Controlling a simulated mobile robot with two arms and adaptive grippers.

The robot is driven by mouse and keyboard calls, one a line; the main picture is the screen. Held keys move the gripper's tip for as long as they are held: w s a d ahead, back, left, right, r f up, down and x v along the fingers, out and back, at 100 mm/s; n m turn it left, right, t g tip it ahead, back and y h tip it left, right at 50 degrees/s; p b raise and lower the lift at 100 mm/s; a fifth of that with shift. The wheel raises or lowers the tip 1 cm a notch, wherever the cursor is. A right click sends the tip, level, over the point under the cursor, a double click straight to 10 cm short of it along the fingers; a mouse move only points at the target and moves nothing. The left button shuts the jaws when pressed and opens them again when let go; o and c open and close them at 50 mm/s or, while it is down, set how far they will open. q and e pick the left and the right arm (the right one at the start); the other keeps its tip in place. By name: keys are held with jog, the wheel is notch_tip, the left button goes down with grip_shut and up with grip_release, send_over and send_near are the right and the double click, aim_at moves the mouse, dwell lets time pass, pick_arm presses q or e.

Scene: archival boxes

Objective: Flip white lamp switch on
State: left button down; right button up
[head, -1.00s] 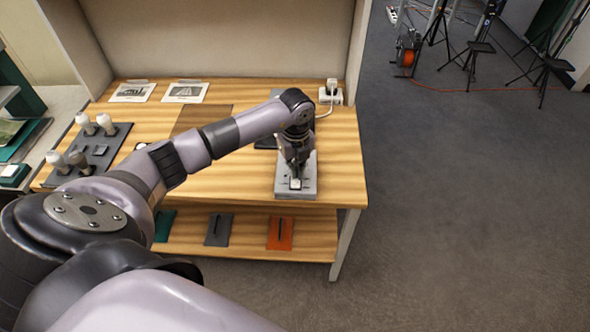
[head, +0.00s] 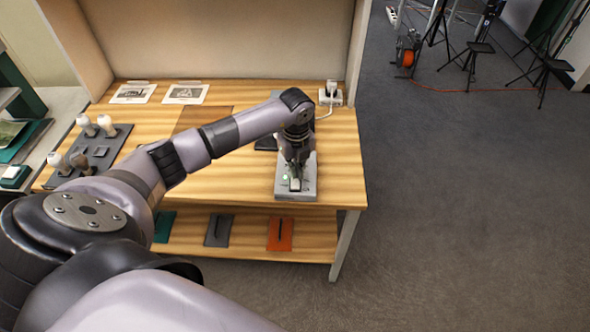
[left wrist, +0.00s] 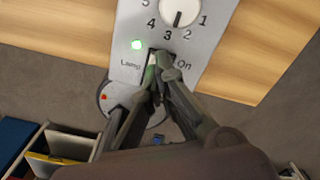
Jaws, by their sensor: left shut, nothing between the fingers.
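A grey control panel (head: 306,190) lies on the wooden table near its front right corner. In the left wrist view the panel (left wrist: 205,28) has a white dial (left wrist: 180,12) with numbers, a lit green light (left wrist: 136,44), and a switch (left wrist: 152,62) between the words "Lamp" and "On". My left gripper (left wrist: 161,62) is shut and empty, with its fingertips at the switch, partly covering it. Whether they touch it I cannot tell. In the head view the left gripper (head: 296,170) points down over the panel. My right gripper is not in view.
A dark tray (head: 100,150) with several bulb-shaped pieces stands at the table's left. A white power strip (head: 331,97) and two picture cards (head: 185,93) lie at the back. Orange (head: 280,233) and grey (head: 218,230) pieces lie on the lower shelf.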

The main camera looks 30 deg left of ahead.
pick_arm(q)
jog(key=shift+r+p, duration=1.8)
jog(key=shift+r, duration=0.95)
jog(key=shift+f, duration=0.1)
